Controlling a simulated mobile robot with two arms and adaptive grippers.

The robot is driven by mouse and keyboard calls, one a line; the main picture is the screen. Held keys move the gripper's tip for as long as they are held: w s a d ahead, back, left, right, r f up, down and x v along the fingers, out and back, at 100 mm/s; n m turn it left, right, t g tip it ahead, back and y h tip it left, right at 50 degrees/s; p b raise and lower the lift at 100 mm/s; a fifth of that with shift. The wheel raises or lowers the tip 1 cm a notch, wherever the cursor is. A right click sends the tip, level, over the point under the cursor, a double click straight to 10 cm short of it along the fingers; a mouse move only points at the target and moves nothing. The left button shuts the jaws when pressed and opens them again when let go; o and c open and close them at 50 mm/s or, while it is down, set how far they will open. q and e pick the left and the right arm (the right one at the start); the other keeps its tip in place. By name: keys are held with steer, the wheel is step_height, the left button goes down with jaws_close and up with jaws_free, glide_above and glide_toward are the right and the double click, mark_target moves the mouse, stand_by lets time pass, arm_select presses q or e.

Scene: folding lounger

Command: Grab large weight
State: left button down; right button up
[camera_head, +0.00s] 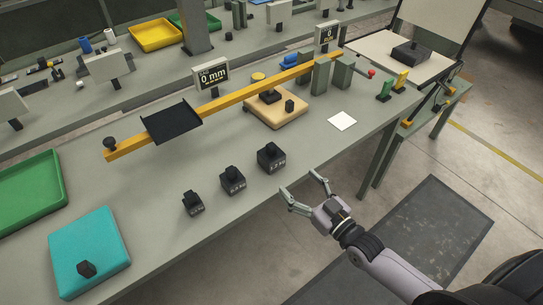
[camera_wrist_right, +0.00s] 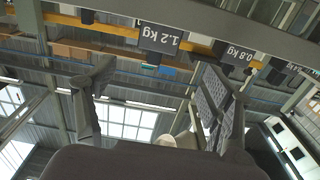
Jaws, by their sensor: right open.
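The large weight (camera_head: 271,159) is a black block with a knob on top, at the right end of a row of three near the table's front edge. It also shows upside down in the wrist view, labelled 1.2 kg (camera_wrist_right: 160,38). The middle weight (camera_head: 233,181) and the small weight (camera_head: 193,204) stand to its left; the 0.8 kg weight (camera_wrist_right: 236,54) shows beside it in the wrist view. My right gripper (camera_head: 299,183) is open and empty, just off the table's front edge, apart from the large weight. My left gripper is not in view.
A yellow beam (camera_head: 232,101) with a black tray (camera_head: 172,122) runs across the table behind the weights. A wooden base (camera_head: 288,115), white square (camera_head: 342,121) and turquoise block (camera_head: 92,248) lie around. The table between the weights and the white square is clear.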

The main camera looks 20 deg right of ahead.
mark_target(271, 153)
steer(key=x, duration=0.7)
steer(key=shift+p, duration=0.3)
steer(key=shift+w+a, duration=0.2)
steer(key=shift+w, duration=0.3)
steer(key=shift+w+r, duration=0.15)
steer(key=shift+w, duration=0.15)
steer(key=x, duration=0.2)
steer(key=p+x, duration=0.1)
steer(key=shift+w+a+r, duration=0.1)
steer(key=shift+w+r, duration=0.15)
steer(key=shift+w, duration=0.1)
steer(key=shift+w+a+f, duration=0.1)
steer(key=shift+w+a, duration=0.05)
steer(key=shift+w, duration=0.25)
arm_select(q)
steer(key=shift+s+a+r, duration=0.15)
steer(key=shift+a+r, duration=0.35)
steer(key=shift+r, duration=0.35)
